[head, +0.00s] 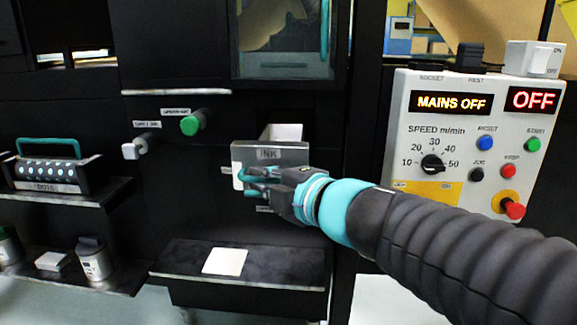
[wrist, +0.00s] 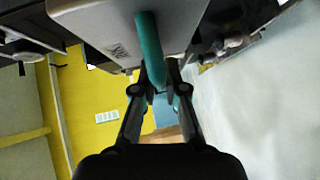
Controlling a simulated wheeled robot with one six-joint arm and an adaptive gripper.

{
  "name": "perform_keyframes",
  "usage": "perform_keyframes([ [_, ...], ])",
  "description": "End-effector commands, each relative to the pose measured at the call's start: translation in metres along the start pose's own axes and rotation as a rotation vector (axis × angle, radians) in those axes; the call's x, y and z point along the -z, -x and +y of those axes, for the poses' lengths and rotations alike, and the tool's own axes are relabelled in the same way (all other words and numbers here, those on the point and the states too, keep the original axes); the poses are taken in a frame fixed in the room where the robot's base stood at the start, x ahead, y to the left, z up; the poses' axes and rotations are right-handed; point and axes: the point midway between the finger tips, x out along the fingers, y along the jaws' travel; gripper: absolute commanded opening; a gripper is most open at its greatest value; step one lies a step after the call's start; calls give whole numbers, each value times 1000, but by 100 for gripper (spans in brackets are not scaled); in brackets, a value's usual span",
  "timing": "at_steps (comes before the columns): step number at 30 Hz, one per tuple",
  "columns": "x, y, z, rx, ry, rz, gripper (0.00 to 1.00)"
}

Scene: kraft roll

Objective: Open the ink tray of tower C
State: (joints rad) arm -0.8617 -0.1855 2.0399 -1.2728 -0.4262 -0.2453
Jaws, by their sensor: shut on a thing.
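The ink tray (head: 270,153) is a grey-fronted drawer marked INK in the black tower face. Its front stands out from the tower, and a pale inner part (head: 282,132) shows behind it. My gripper (head: 252,177) is at the tray's front, shut on its teal handle. In the wrist view the teal handle (wrist: 150,48) runs between the fingertips of my gripper (wrist: 160,88), under the grey tray front (wrist: 120,20). How far the tray is out is hard to tell.
A control panel (head: 470,135) at right reads MAINS OFF and OFF. A green knob (head: 192,124) and a white knob (head: 137,149) stick out left of the tray. A black ledge (head: 285,268) with a white card (head: 224,261) lies below. Shelves (head: 75,197) are at left.

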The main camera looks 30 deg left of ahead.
Motion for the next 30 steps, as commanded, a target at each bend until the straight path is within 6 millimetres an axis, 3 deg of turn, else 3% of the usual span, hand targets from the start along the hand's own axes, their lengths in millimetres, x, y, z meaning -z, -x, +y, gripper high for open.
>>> perform_keyframes([
  [6, 11, 10, -4, 2, 1, 2, 0],
  [17, 12, 12, -5, 2, 1, 2, 0],
  [18, 12, 12, -5, 2, 1, 2, 14],
  [21, 12, 12, -4, 2, 0, 1, 37],
  [30, 10, 13, -3, 0, 0, -2, 37],
])
